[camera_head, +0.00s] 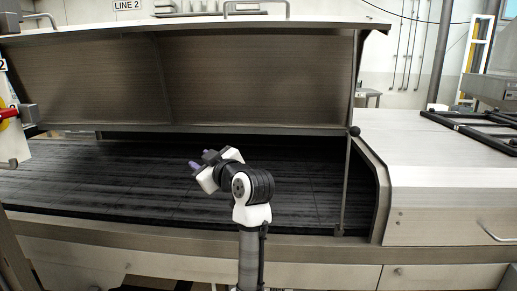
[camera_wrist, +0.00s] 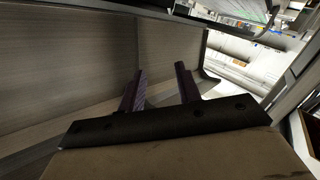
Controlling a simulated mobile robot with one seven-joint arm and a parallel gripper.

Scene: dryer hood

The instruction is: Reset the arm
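My gripper (camera_head: 200,164) is in front of the dryer's opening in the head view, above the dark slatted belt (camera_head: 95,180). Its purple fingers point away and to the left. In the wrist view my gripper (camera_wrist: 160,88) shows its two fingers spread apart with nothing between them. The dryer hood (camera_head: 250,80) is raised, its brownish metal panel facing me. The panel also fills much of the wrist view (camera_wrist: 60,60), beyond the fingers.
A prop rod (camera_head: 346,185) stands at the right of the opening. A metal housing (camera_head: 435,185) lies further right, with dark frames (camera_head: 475,128) on top. The dryer's front rail (camera_head: 150,232) runs below the belt.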

